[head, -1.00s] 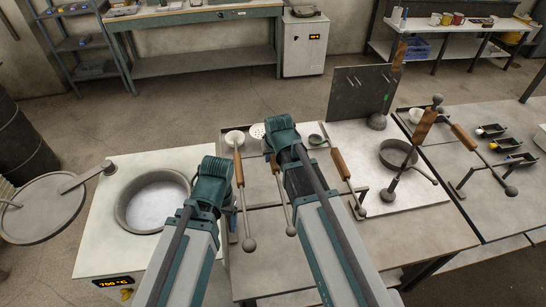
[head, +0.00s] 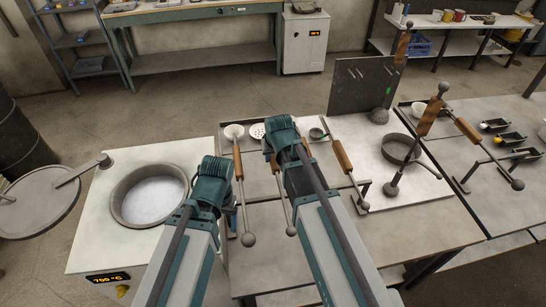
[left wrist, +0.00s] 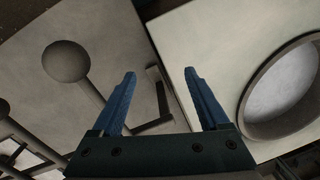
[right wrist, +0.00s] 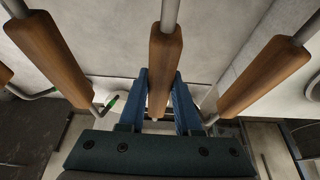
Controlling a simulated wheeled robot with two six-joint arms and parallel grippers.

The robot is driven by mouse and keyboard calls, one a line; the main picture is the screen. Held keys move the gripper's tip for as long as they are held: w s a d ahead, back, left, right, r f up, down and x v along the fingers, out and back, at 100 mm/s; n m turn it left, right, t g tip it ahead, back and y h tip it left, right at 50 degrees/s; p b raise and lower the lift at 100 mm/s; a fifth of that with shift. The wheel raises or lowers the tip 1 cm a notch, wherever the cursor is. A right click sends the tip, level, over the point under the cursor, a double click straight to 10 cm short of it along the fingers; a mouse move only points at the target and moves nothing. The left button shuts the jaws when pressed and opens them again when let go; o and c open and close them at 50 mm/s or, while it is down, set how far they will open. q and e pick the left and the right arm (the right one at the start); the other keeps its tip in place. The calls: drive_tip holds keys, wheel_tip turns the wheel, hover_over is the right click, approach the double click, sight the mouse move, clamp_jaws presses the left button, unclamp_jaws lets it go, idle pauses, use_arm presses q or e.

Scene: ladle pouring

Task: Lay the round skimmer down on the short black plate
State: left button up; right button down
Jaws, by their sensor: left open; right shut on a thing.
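The round skimmer (head: 257,131) is a pale disc with holes at the back of the tool row, partly covered by my right gripper (head: 285,137). In the right wrist view my right gripper (right wrist: 160,78) is shut on the middle wooden handle (right wrist: 165,50), which appears to be the skimmer's. My left gripper (head: 212,178) is over the gap between the furnace and the tool table. In the left wrist view it is open and empty (left wrist: 160,78). I cannot tell for sure which dark surface is the short black plate.
A white ladle (head: 234,131) and a small dark ladle (head: 317,134) flank the skimmer, handles toward me. The furnace opening (head: 152,195) is at left. A tall dark board (head: 358,84) stands behind. A round pan (head: 399,148) and an upright wooden-handled tool (head: 430,117) are at right.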

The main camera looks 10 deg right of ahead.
drive_tip(key=shift+f, duration=0.25)
drive_tip(key=c, duration=0.5)
unclamp_jaws()
drive_tip(key=shift+r, duration=0.2)
drive_tip(key=p+v, duration=1.2)
drive_tip(key=v, duration=0.1)
drive_tip(key=shift+s+r, duration=0.15)
drive_tip(key=shift+r, duration=0.1)
wheel_tip(320, 180, up, 7)
drive_tip(key=p, duration=0.7)
